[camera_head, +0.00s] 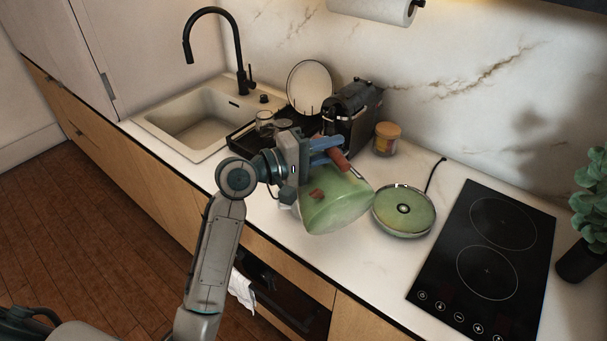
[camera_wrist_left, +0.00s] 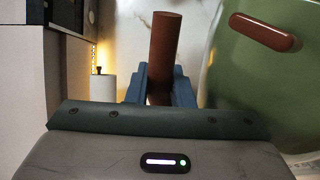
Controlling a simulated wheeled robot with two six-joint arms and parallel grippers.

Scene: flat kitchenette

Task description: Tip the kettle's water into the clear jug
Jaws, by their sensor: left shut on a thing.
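The green kettle (camera_head: 338,207) is held in the air over the counter, tilted well over. In the left wrist view its green side (camera_wrist_left: 265,75) fills the right. My left gripper (camera_head: 328,157) is shut on the kettle's brown handle (camera_wrist_left: 165,45), and its blue fingers (camera_wrist_left: 160,88) sit on both sides of it. The kettle's round green base (camera_head: 404,211) stands empty on the counter to the right. I cannot make out the clear jug with certainty; the area below and left of the kettle is partly hidden by my gripper. No water stream is visible. My right gripper is out of view.
A black hob (camera_head: 487,262) lies to the right, with a potted plant (camera_head: 590,215) beyond. Behind the kettle are a coffee machine (camera_head: 353,115), a lidded jar (camera_head: 387,138) and a black drying rack (camera_head: 245,140) with glassware. The sink (camera_head: 205,122) is at left.

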